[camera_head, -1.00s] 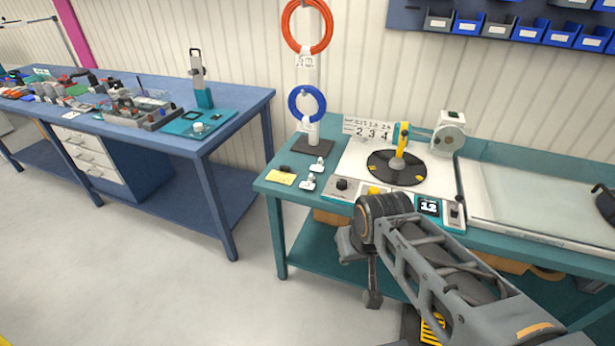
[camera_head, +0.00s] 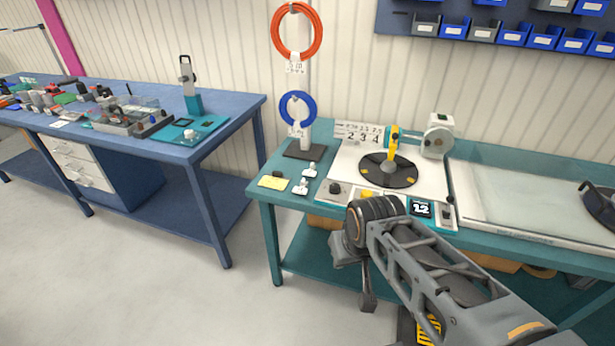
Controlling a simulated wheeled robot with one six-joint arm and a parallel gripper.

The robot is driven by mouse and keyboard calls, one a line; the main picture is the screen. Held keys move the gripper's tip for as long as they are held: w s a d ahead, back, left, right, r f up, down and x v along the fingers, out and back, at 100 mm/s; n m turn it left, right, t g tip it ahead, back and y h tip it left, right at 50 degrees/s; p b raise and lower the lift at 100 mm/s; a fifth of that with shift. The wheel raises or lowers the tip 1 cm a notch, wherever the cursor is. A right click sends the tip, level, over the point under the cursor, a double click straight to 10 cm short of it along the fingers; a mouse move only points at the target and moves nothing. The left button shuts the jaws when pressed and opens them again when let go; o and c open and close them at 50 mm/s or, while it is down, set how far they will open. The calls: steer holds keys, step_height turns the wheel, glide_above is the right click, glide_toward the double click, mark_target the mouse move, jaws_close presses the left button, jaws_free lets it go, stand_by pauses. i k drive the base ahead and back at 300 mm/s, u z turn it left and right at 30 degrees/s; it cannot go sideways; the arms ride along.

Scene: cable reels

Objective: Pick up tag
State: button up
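A white tag (camera_head: 296,67) hangs below the orange cable coil (camera_head: 297,32) on a post. Another white tag (camera_head: 297,130) hangs at the blue coil (camera_head: 298,108) lower on the same post. Two small white clip-like pieces (camera_head: 305,179) and a flat yellow piece (camera_head: 274,183) lie on the teal bench near its left end. I cannot tell which of these is the tag meant. My gripper (camera_head: 367,300) hangs in front of the bench's front edge, below the top and apart from all of them. Its fingers are too unclear to tell open from shut.
The teal bench (camera_head: 262,197) carries a winding station with a dark disc (camera_head: 388,170), a yellow crank, a display and a large glass-like tray (camera_head: 520,205) at right. A blue bench (camera_head: 230,105) stands left. Floor between the benches is clear.

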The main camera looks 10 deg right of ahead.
mark_target(309, 172)
steer(key=z, duration=0.5)
steer(key=i, duration=1)
steer(key=u, duration=0.1)
